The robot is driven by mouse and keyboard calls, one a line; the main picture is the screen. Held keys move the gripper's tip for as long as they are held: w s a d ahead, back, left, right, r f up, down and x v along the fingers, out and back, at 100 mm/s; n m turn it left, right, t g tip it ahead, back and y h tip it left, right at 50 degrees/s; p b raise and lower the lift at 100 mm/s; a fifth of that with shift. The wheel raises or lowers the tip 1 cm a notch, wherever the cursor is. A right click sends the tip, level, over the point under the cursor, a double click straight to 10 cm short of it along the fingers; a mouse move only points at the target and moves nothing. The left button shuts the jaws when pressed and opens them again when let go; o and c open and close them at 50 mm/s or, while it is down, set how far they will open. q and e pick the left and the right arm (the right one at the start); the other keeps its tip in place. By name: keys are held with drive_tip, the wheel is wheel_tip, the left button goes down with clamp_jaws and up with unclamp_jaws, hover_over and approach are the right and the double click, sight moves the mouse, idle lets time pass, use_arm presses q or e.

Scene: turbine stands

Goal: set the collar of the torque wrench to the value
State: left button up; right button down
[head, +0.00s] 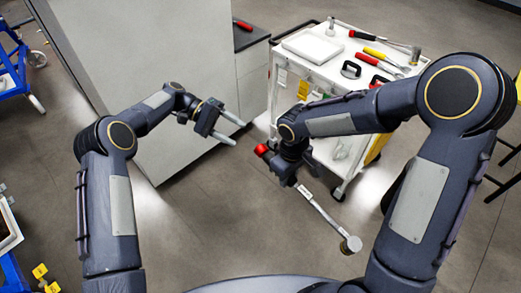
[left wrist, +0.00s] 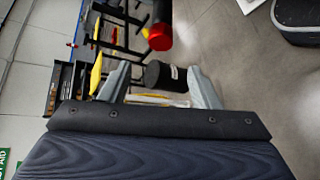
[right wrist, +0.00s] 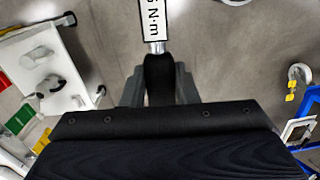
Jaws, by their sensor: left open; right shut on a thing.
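The torque wrench (head: 326,217) hangs slantwise in front of me, its round metal head at the lower right and a red end piece (head: 262,150) at the upper left. My right gripper (head: 293,180) is shut on its black grip (right wrist: 160,80). In the right wrist view a white label (right wrist: 153,20) with "N·m" shows beyond the fingers; its number is cut off. My left gripper (head: 236,130) is open and empty, to the left of the red end and apart from it. In the left wrist view the red end (left wrist: 160,38) shows beyond the open fingers.
A grey cabinet (head: 180,90) stands behind the left gripper. The floor below the wrench is clear. Blue stands are at the left edge.

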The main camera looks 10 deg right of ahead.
sight(261, 151)
use_arm(q)
drive_tip(key=x, duration=0.7)
idle(0.5)
drive_tip(key=c, duration=1.1)
drive_tip(key=n+g+y, duration=0.1)
drive_tip(key=n+y, duration=0.1)
drive_tip(key=n, duration=0.1)
drive_tip(key=n+y, duration=0.3)
drive_tip(key=n, duration=0.1)
drive_tip(key=shift+w+d+r+g+y, duration=0.1)
drive_tip(key=shift+d+r+g+y, duration=0.05)
drive_tip(key=shift+d+g+y, duration=0.2)
drive_tip(key=o, duration=1.3)
drive_tip(key=shift+a, duration=0.15)
drive_tip(key=shift+o, duration=0.2)
